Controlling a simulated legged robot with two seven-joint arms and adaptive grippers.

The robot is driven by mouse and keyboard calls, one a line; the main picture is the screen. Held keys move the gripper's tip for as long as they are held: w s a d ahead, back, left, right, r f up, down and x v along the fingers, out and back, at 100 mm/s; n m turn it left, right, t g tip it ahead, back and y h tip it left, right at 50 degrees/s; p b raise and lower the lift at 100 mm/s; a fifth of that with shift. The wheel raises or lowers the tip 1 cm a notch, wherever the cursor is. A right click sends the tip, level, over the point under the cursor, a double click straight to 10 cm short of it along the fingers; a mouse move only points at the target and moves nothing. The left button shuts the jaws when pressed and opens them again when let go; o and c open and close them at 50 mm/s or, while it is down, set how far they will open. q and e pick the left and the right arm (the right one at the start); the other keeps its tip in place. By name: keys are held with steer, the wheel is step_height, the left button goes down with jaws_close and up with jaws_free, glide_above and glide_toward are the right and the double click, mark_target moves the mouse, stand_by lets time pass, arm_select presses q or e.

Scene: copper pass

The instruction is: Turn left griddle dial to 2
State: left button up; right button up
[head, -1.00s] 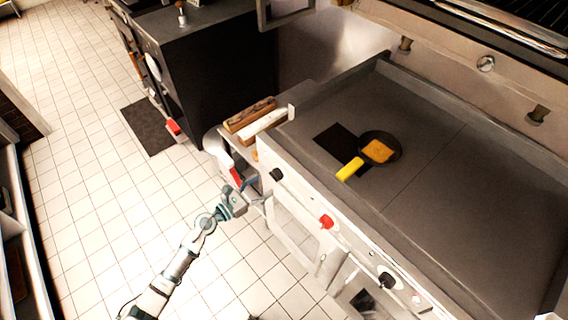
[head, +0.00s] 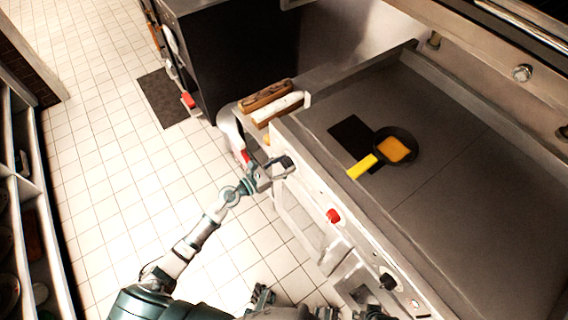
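The griddle (head: 450,190) has a row of dials on its pale front panel. The left dial (head: 287,162) is dark and sits at the panel's far left end, partly covered by my gripper. The number it points to is too small to read. My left gripper (head: 280,170) is at this dial, with its fingers apart, one on each side of it. I cannot tell whether they touch it.
A pan (head: 409,139) with a yellow handle and an orange-yellow slab in it stands on the griddle. A wooden block (head: 266,95) and a white-topped item lie left of the griddle. The tiled floor (head: 110,185) at left is clear; shelves stand at the far left.

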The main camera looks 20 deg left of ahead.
arm_select(q)
steer(key=shift+a, duration=0.15)
steer(key=shift+n+p, duration=0.45)
steer(key=shift+n, duration=0.25)
arm_select(e)
steer(key=x, duration=0.2)
steer(key=shift+w+f, duration=0.1)
steer(key=shift+f, duration=0.25)
arm_select(q)
steer(key=o, duration=1.1)
arm_select(e)
steer(key=shift+a, duration=0.15)
arm_select(q)
steer(key=v, duration=1.2)
steer(key=shift+a+f, duration=0.1)
steer(key=shift+a, duration=0.05)
